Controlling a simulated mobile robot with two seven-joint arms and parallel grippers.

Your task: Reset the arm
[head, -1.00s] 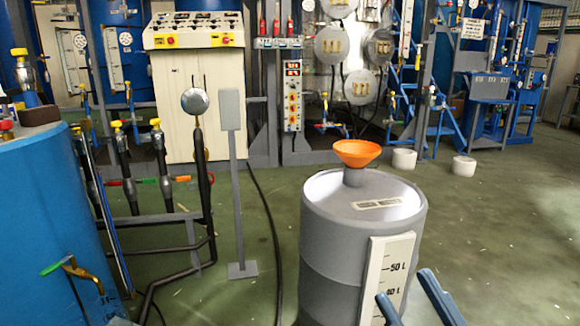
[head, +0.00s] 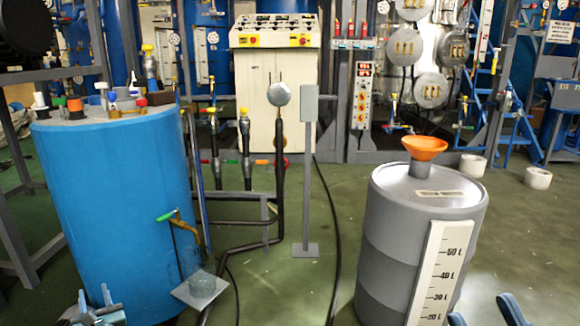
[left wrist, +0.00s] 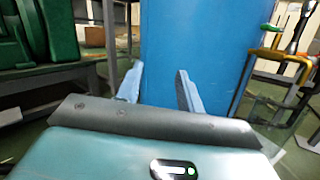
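My left gripper (head: 95,296) shows at the lower left of the head view, in front of the blue tank (head: 115,205). In the left wrist view its two pale blue fingers (left wrist: 160,82) stand apart with nothing between them, and the blue tank (left wrist: 200,50) is beyond them. My right gripper (head: 484,312) shows only by its blue fingers at the bottom right edge, near the grey drum (head: 385,240). Its fingers are apart and nothing shows between them. The rest of both arms is mostly out of the head view.
An orange funnel (head: 425,147) sits on the grey drum. A glass beaker (head: 203,286) stands on a small plate beside the blue tank, below a brass tap (head: 183,222).

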